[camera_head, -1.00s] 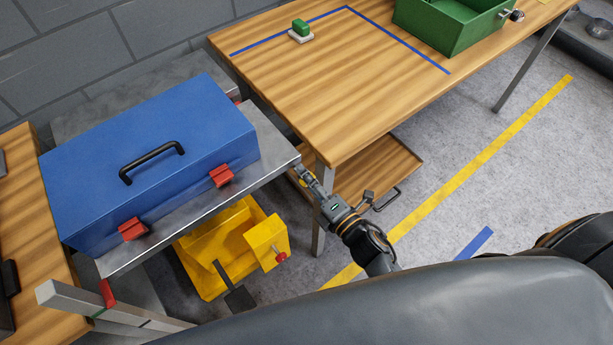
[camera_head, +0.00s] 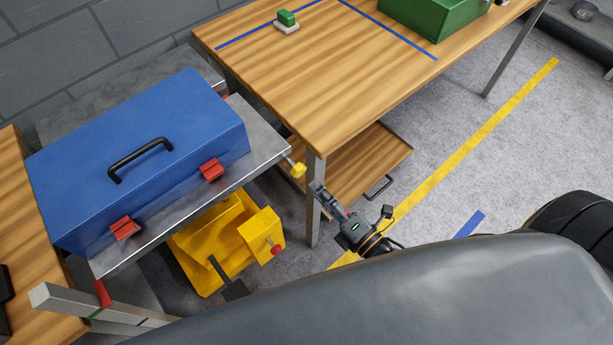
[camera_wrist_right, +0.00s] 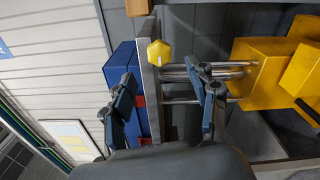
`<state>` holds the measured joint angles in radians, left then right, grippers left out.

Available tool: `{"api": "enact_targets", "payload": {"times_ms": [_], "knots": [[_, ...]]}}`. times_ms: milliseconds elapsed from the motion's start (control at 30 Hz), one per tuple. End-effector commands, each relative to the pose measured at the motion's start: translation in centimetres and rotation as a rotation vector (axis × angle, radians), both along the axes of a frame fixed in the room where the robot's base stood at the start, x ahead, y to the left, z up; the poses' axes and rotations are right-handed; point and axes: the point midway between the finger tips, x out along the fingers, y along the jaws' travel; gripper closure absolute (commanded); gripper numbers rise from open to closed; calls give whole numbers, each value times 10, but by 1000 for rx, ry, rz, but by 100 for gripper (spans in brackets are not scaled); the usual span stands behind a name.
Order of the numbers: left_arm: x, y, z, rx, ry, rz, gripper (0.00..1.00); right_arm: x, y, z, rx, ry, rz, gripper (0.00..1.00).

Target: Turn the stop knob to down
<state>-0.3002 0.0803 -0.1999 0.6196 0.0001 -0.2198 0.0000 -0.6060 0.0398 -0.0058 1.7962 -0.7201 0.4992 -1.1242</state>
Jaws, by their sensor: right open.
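A yellow knob (camera_head: 298,170) sits at the right front corner of the grey metal bench (camera_head: 262,140). In the right wrist view the knob (camera_wrist_right: 159,52) shows its lobed face with a pale mark near its lower edge. My right gripper (camera_head: 316,187) is open and empty, a short way right of and below the knob, apart from it. In the right wrist view the knob appears beyond and between the fingers of the gripper (camera_wrist_right: 162,88). My left gripper is not in view.
A blue toolbox (camera_head: 130,155) with red latches lies on the metal bench. A yellow bin (camera_head: 205,250) with a red knob (camera_head: 276,250) is below. A wooden table (camera_head: 320,90) with a lower shelf (camera_head: 375,160) and leg (camera_head: 315,215) stands close beside my right gripper.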

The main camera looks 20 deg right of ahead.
Motion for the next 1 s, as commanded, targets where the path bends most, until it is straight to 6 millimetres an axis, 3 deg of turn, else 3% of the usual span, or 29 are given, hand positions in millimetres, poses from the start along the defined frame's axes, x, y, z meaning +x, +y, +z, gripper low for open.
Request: {"api": "enact_targets", "payload": {"times_ms": [233,867,933,1000], "knots": [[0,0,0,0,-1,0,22,-29,-11,0,-1,0,-1,41],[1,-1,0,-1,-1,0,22,-31,-12,-1,3,3,-1,41],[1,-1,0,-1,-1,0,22,-31,-13,-10,26,30,-11,41],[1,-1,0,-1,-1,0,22,-31,-15,-32,85,98,-36,41]]}}
